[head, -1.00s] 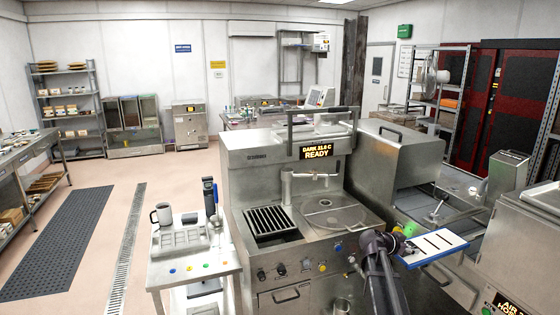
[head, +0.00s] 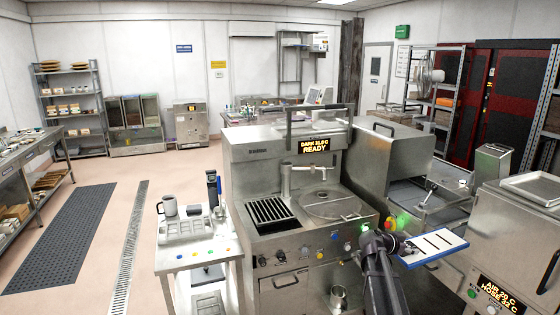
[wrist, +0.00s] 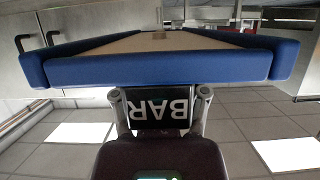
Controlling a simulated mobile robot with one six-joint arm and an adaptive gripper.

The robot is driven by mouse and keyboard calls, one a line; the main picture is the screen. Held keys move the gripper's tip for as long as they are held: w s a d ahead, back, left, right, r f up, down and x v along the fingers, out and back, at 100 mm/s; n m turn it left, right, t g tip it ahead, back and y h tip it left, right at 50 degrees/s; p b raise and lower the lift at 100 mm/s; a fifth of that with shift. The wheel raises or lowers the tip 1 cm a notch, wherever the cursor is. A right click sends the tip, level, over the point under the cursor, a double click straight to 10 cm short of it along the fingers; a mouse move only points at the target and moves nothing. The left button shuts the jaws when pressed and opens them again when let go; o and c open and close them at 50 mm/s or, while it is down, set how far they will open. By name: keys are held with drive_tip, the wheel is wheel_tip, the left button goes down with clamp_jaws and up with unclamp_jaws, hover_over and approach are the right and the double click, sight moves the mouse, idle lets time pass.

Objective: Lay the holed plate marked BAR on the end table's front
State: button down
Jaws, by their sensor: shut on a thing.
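My gripper (head: 408,250) is shut on the holed plate (head: 438,250), a flat white board with dark slots and a blue edge. In the wrist view the gripper (wrist: 160,100) grips a dark tab with white BAR letters (wrist: 165,109). The plate's blue rim (wrist: 160,70) fills the width above it. The plate is held in the air, right of the machine's front. A small metal table (head: 200,258) with coloured dots stands left of the machine. I cannot tell whether it is the end table.
The steel machine (head: 285,190) with a READY display stands in the middle. A mug (head: 169,207) and an upright dark-handled tool (head: 212,190) stand on the small table. A steel cabinet (head: 520,235) is close on the right. Open floor (head: 95,170) lies left.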

drive_tip(key=shift+a, duration=0.1)
drive_tip(key=w+a+n+t+y, duration=0.2)
drive_tip(key=a+n+t, duration=0.1)
drive_tip(key=a, duration=1.6)
drive_tip(key=w+a+n+t+y, duration=0.1)
drive_tip(key=a+n+t+y, duration=0.25)
drive_tip(key=a, duration=1.45)
drive_tip(key=s+a+n+y, duration=0.2)
drive_tip(key=s+a, duration=0.3)
drive_tip(key=a, duration=0.6)
drive_tip(key=s+a+r+n+t+y+p, duration=0.1)
drive_tip(key=s+a, duration=0.4)
drive_tip(key=a, duration=0.7)
drive_tip(key=s+a+n+t+y, duration=0.1)
drive_tip(key=s+a+n+y, duration=0.3)
drive_tip(key=a, duration=0.8)
drive_tip(key=shift+s+r+p, duration=0.3)
drive_tip(key=shift+s+r, duration=0.05)
drive_tip(key=shift+s, duration=0.1)
drive_tip(key=shift+s+a+n+t, duration=0.1)
drive_tip(key=shift+n+t, duration=0.15)
